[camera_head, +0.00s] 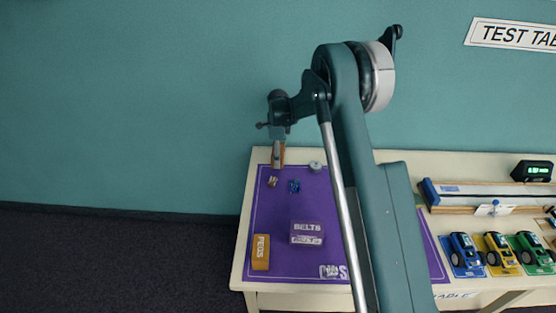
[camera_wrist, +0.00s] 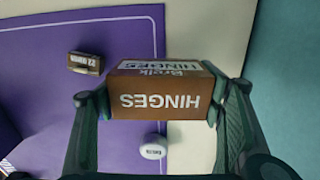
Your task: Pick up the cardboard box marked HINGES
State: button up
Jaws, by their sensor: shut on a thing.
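The brown cardboard box marked HINGES (camera_wrist: 158,104) is in the middle of the wrist view, with its lettering upside down there. My gripper (camera_wrist: 160,92) is shut on it, one finger pressed to each side. In the head view my gripper (camera_head: 278,140) points down near the table's far left corner. The box (camera_head: 281,155) shows there as a narrow brown strip below the fingers. It appears to be above the table; the gap under it is hard to judge.
The purple mat (camera_head: 268,215) holds a small brown box (camera_head: 272,181), a blue item (camera_head: 294,186), a grey round item (camera_head: 315,166), a BELTS box (camera_head: 307,232) and a PEGS box (camera_head: 261,252). Toy cars (camera_head: 464,252) stand at the right. A teal wall (camera_head: 150,110) rises behind.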

jog(key=shift+r+p, duration=0.45)
jog(key=shift+r, duration=3.05)
